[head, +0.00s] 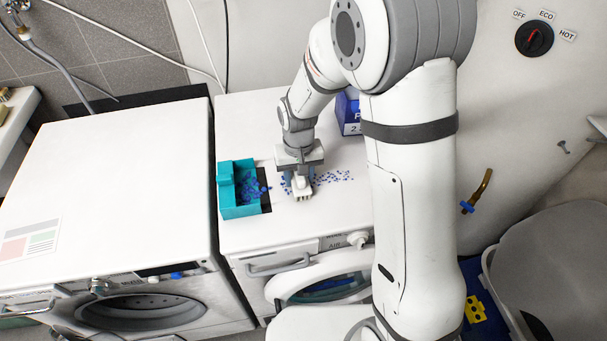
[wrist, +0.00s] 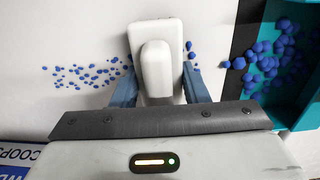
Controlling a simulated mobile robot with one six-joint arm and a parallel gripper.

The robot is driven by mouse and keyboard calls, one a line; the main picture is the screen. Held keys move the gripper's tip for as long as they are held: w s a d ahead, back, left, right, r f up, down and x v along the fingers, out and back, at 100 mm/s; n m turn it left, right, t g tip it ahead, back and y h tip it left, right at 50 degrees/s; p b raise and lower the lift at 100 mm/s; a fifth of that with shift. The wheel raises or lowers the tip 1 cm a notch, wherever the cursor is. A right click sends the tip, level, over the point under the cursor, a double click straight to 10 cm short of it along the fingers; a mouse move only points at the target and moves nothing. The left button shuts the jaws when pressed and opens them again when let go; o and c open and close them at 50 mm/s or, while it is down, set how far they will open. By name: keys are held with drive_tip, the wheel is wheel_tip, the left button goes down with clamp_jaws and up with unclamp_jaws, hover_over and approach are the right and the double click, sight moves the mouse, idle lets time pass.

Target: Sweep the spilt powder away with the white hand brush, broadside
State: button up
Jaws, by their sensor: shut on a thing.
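The white hand brush (head: 303,190) is upright on the white machine top, under my gripper (head: 298,178). In the wrist view, the two blue-grey fingers of my gripper (wrist: 160,88) are shut on the brush handle (wrist: 157,66), one on each side.
A second white machine (head: 110,170) is to the left, across a narrow gap. The round door (head: 320,287) shows below the front edge. A grey bin (head: 555,270) stands at the right.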

sight(276, 189)
drive_tip(key=shift+s+f, duration=0.1)
drive_tip(key=shift+f, duration=0.05)
drive_tip(key=shift+s+a, duration=0.2)
drive_tip(key=shift+a, duration=0.55)
drive_tip(key=shift+s+a, duration=0.15)
drive_tip(key=shift+a, duration=0.55)
drive_tip(key=shift+s+a, duration=0.2)
drive_tip(key=shift+a, duration=1.25)
wheel_tip(276, 189, up, 7)
drive_tip(key=p, duration=0.4)
drive_tip(key=shift+p, duration=0.3)
